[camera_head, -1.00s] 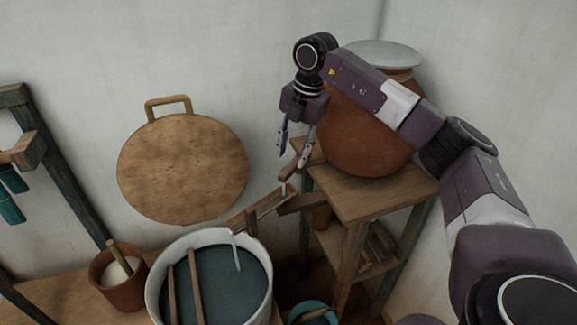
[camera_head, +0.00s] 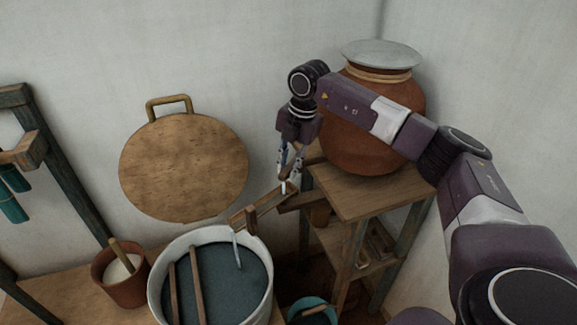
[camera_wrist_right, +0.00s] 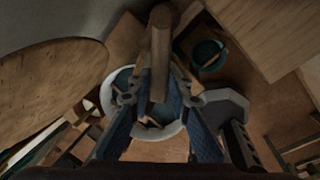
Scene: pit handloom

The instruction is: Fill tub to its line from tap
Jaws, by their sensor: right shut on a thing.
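The tub (camera_head: 154,288) is a pale round vessel at the bottom of the head view, holding dark blue-green liquid. Two wooden sticks lie across it. Its line cannot be made out. A thin stream (camera_head: 238,252) runs into it from a sloping wooden trough (camera_head: 268,206). The wooden tap (camera_head: 314,160) juts from the clay pot (camera_head: 365,140), with a short trickle below it onto the trough. My right gripper (camera_head: 289,168) is at the tap. In the right wrist view a wooden piece (camera_wrist_right: 160,50) of the tap lies between my fingers, shut on it. My left gripper is out of view.
The clay pot, with a pale lid, stands on a wooden stand (camera_head: 375,197). A small teal bucket (camera_head: 312,309) is on the floor. A brown pot (camera_head: 122,285) with a stick stands left of the tub. A round wooden board (camera_head: 184,165) leans on the wall.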

